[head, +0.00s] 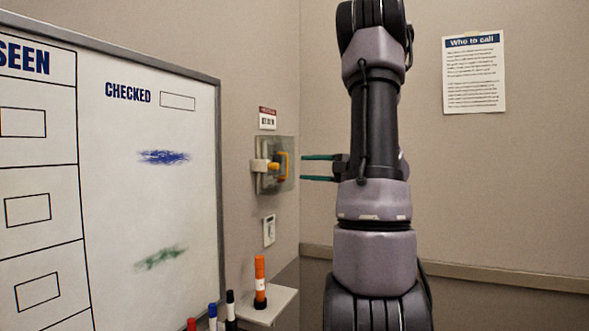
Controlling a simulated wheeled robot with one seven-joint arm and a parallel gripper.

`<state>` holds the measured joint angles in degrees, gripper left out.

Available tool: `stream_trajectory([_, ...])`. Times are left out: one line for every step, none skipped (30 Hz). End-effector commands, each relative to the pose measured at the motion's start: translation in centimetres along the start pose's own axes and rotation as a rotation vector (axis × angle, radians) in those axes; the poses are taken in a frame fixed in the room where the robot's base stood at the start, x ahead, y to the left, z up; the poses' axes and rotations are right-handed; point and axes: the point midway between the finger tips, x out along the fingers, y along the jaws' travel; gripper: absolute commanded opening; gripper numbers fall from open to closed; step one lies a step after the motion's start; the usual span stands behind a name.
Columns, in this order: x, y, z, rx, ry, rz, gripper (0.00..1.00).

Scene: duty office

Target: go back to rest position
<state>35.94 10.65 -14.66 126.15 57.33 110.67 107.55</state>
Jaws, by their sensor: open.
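My arm stands upright in the middle right of the head view. My gripper (304,168) points left from behind the arm. Its two teal fingers are apart, one above the other, with nothing seen between them. The fingertips are just right of a wall-mounted clear plate (288,181) with a yellow and orange handle (274,166), with a small gap in the picture. I cannot tell the gap in depth. The gripper's base is partly hidden behind my arm.
A whiteboard (190,215) with blue and green smudges fills the left. An orange marker (260,280) stands on a small shelf (277,303), with several other markers lower left. A white switch (269,230) and a notice (474,73) are on the walls. The right side looks clear.

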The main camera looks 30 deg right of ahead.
Motion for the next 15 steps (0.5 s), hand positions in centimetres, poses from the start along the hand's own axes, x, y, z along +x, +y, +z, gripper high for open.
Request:
stream_trajectory([-0.7,0.0,0.1,0.000,-0.003,0.000,0.57])
stream_trajectory([-1.0,0.0,0.1,0.000,-0.002,0.000,0.57])
stream_trajectory([-1.4,0.0,0.1,0.001,-0.002,0.000,0.57])
stream_trajectory([-1.6,0.0,0.1,0.001,-0.002,0.000,0.57])
stream_trajectory([-1.7,0.0,0.0,0.000,-0.002,0.000,0.57])
stream_trajectory([-1.9,0.0,0.0,0.000,-0.001,-0.001,0.57])
stream_trajectory([-1.9,0.0,0.0,0.000,-0.001,0.000,0.57])
stream_trajectory([-2.0,0.0,0.0,0.000,-0.001,0.000,0.57])
stream_trajectory([-2.0,0.0,0.0,0.000,-0.001,0.000,0.57])
stream_trajectory([-2.0,0.0,0.0,0.000,0.000,0.000,0.57])
stream_trajectory([-2.0,0.0,0.0,0.000,0.000,0.000,0.57])
stream_trajectory([-2.0,0.0,0.0,0.000,0.000,0.000,0.57])
stream_trajectory([-2.0,0.0,0.0,0.000,0.000,0.000,0.57])
stream_trajectory([-2.0,0.0,0.0,0.000,0.000,0.000,0.57])
stream_trajectory([-2.0,0.0,0.0,0.000,0.000,0.000,0.57])
